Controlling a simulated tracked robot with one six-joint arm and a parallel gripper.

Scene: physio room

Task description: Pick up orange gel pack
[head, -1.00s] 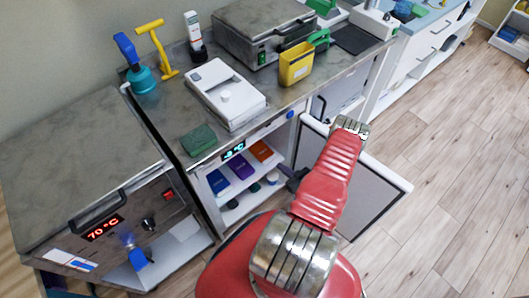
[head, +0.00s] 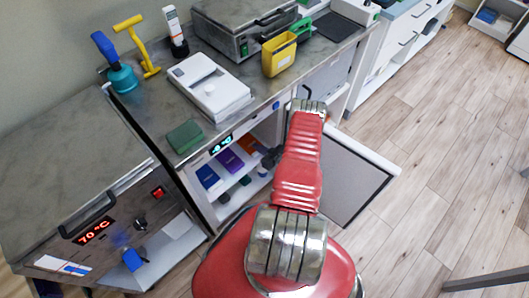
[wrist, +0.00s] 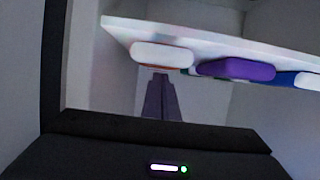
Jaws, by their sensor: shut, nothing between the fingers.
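The orange gel pack (head: 246,147) lies on the upper shelf inside the open cabinet, right of a purple pack (head: 229,160) and a blue pack (head: 207,176). My gripper (head: 268,157) is a small dark shape just right of the orange pack, partly hidden behind my red arm. In the wrist view my dark fingers (wrist: 162,95) are together and empty. A white-faced pack with an orange edge (wrist: 180,69) shows just past the fingertips, apart from them. It appears to be the orange pack. The purple pack (wrist: 236,69) and the blue pack (wrist: 305,81) are to its right.
The pale shelf edge (wrist: 125,29) crosses the wrist view above the fingers. The cabinet door (head: 350,178) stands open right of my arm. A worktop with a green pad (head: 185,136) and a white device (head: 209,87) is above. A heater (head: 85,215) stands left.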

